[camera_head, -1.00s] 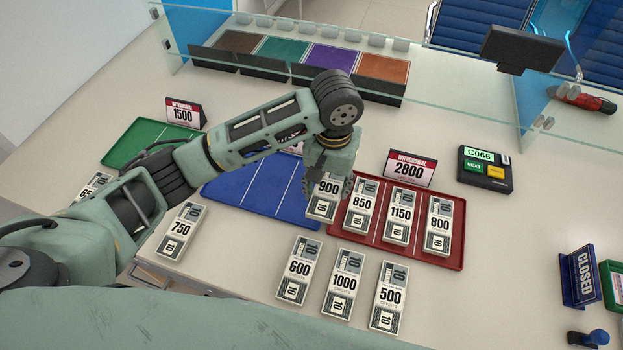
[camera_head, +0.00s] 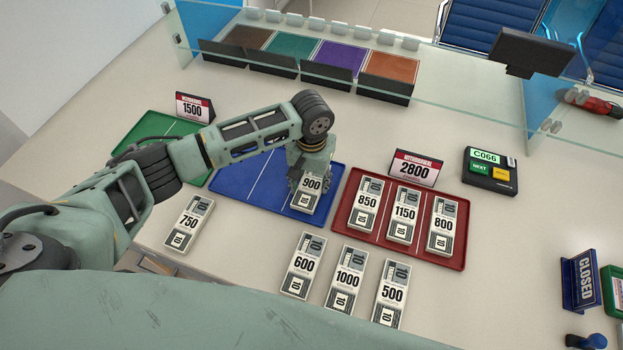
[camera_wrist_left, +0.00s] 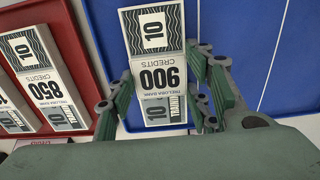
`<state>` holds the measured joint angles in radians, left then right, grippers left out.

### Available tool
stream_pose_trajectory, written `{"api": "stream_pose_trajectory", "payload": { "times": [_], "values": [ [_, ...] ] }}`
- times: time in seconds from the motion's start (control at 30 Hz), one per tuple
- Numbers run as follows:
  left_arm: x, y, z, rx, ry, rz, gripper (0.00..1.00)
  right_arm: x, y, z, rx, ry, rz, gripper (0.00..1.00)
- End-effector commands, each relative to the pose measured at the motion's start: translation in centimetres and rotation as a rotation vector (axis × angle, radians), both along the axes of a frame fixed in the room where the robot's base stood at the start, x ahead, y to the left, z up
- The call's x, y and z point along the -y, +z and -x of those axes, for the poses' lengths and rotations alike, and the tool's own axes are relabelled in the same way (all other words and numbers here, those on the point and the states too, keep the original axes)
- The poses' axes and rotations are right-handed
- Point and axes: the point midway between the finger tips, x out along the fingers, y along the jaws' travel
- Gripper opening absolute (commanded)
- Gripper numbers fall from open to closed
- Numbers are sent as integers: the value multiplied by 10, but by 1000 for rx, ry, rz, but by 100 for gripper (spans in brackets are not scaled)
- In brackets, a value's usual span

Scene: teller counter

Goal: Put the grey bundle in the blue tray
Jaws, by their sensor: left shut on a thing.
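The grey bundle marked 900 (camera_head: 306,201) is held by my left gripper (camera_head: 311,178) at the right part of the blue tray (camera_head: 240,187). In the left wrist view the bundle (camera_wrist_left: 160,78) sits between the two fingers, with the blue tray (camera_wrist_left: 265,45) behind it and to the right. I cannot tell whether the bundle touches the tray floor. The visible compartments of the blue tray, split by white lines, look empty; my arm covers part of it. My right gripper is not in view.
The red tray (camera_head: 344,228) close on the right holds bundles 850, 1150 and 800. Bundles 600 (camera_head: 302,265), 1000 and 500 lie in front, 750 (camera_head: 188,222) at left. A green tray (camera_head: 130,148) and sign 1500 (camera_head: 195,108) stand left; sign 2800 (camera_head: 415,168) stands behind the red tray.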

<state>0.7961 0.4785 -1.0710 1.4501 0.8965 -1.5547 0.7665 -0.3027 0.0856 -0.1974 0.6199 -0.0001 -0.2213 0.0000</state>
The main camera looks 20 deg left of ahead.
Motion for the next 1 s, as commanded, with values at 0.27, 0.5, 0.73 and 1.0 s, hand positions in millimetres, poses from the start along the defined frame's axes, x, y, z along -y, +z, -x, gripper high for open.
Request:
{"api": "stream_pose_trajectory", "payload": {
  "times": [0.27, 0.5, 0.73, 1.0],
  "values": [
    [0, -3, 0, 0, 0, 0, 53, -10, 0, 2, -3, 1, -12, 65],
    [0, -2, 0, 0, 0, 0, 65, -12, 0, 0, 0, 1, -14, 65],
    [0, 0, 0, 1, 0, 0, 65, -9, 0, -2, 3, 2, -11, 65],
    [1, 40, -1, 5, -2, 2, 65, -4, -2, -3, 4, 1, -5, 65]
  ]
}}
